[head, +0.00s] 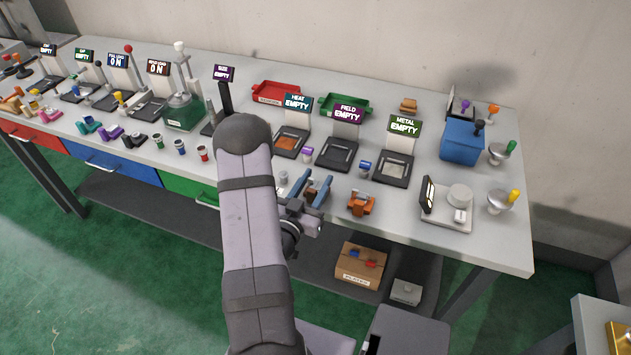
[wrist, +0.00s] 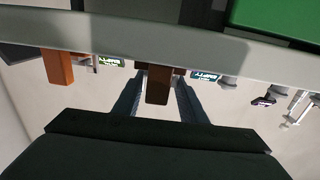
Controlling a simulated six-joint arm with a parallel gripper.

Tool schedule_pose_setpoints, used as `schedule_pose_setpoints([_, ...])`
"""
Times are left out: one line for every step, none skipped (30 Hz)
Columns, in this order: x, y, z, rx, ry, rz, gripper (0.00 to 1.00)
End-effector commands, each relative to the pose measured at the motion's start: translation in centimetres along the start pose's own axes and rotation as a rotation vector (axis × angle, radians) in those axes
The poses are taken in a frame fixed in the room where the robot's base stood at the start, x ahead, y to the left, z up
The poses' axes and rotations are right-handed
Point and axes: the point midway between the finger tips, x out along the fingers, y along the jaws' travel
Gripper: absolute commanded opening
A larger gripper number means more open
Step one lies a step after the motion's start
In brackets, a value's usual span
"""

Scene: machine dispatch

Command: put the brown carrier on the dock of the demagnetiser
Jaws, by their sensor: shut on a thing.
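My gripper (head: 314,186) is over the front edge of the bench, left of an orange-brown carrier. In the wrist view its two blue-grey fingers (wrist: 158,95) are shut on the brown carrier (wrist: 158,86). The head view hardly shows this carrier between the fingers. No sign names the demagnetiser; the station with the FIELD sign (head: 348,114) reads EMPTY. Its dark dock (head: 338,153) is bare and lies behind my gripper.
The orange-brown carrier (head: 361,203) stands on the bench close to my gripper's right. The HEAT station (head: 292,142) and METAL station (head: 392,167) flank the FIELD station. A small blue-topped cup (head: 365,167) and a purple-topped one (head: 307,154) stand near the docks.

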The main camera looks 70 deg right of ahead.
Motion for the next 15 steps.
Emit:
schedule_pose_setpoints([0.0, 0.0, 0.27, 0.0, 0.001, 0.0, 0.12])
schedule_pose_setpoints([0.0, 0.0, 0.35, 0.0, 0.001, 0.0, 0.12])
schedule_pose_setpoints([-0.01, 0.0, 0.26, 0.0, 0.0, 0.0, 0.45])
schedule_pose_setpoints([-0.01, 0.01, 0.23, 0.0, 0.0, 0.0, 0.52])
schedule_pose_setpoints([-0.01, 0.0, 0.22, 0.0, 0.0, 0.0, 0.57])
schedule_pose_setpoints([-0.01, 0.01, 0.22, 0.0, -0.001, 0.0, 0.57])
schedule_pose_setpoints([-0.01, 0.01, 0.22, 0.0, -0.001, 0.0, 0.57])
schedule_pose_setpoints([-0.01, 0.01, 0.22, 0.0, -0.001, 0.0, 0.57])
schedule_pose_setpoints([-0.01, 0.0, 0.21, 0.0, -0.001, 0.0, 0.57])
schedule_pose_setpoints([-0.01, 0.0, 0.21, 0.0, -0.001, 0.0, 0.57])
schedule_pose_setpoints([-0.01, 0.01, 0.21, 0.0, 0.0, 0.0, 0.57])
schedule_pose_setpoints([-0.01, 0.01, 0.21, 0.0, -0.001, 0.0, 0.57])
schedule_pose_setpoints([-0.01, 0.01, 0.2, 0.0, -0.001, 0.0, 0.57])
schedule_pose_setpoints([-0.01, 0.01, 0.18, 0.0, -0.001, 0.0, 0.57])
schedule_pose_setpoints([-0.01, 0.0, 0.15, 0.0, -0.001, 0.0, 0.57])
